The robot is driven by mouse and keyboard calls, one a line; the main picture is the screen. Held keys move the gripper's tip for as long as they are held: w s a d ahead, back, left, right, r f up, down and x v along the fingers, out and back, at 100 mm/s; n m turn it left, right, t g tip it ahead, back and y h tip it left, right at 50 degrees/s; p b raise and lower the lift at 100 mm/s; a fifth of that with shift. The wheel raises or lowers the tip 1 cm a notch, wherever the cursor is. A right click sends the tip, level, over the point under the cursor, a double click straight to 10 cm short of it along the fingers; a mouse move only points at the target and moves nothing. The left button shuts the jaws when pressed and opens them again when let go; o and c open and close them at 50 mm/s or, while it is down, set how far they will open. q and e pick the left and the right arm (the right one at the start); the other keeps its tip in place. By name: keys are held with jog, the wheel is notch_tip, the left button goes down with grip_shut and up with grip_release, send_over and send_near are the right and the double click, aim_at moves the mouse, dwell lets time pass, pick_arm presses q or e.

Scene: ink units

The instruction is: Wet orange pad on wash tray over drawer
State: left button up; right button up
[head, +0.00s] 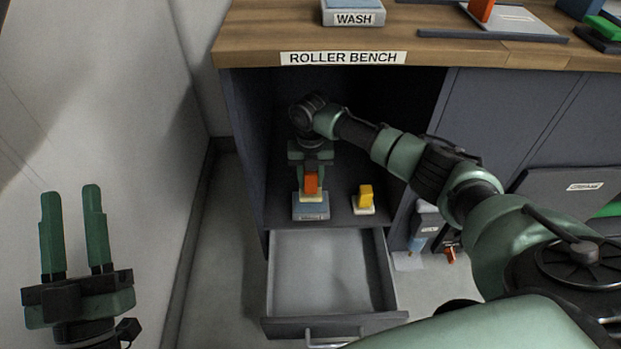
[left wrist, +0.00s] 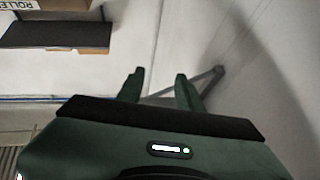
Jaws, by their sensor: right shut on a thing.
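The orange pad (head: 311,184) is in my right gripper (head: 311,170), inside the open bay under the bench. It is right at a small blue-grey tray (head: 311,211) on the shelf above the drawer, with a pale layer showing below the orange. I cannot tell whether the pad touches the tray. The drawer (head: 330,275) below is pulled open and looks empty. My left gripper (head: 73,235) is open and empty at the far left; its fingers also show in the left wrist view (left wrist: 160,88).
A yellow pad (head: 364,196) stands on the shelf right of the tray. A tray labelled WASH (head: 353,14) sits on the roller bench (head: 258,36). A white wall (head: 90,110) is close on the left. Small items stand on the floor right of the drawer.

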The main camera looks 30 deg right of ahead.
jog(key=shift+r+p, duration=0.8)
jog(key=shift+p, duration=0.05)
jog(key=shift+r+p, duration=0.35)
pick_arm(q)
notch_tip(320, 180, down, 14)
jog(key=w+a+g+y, duration=0.1)
jog(key=w+g+y, duration=0.1)
jog(key=g, duration=0.6)
jog(key=shift+a+y+p, duration=0.2)
jog(key=shift+y+p, duration=0.15)
jog(key=shift+y, duration=0.05)
pick_arm(e)
jog(key=shift+r, duration=0.3)
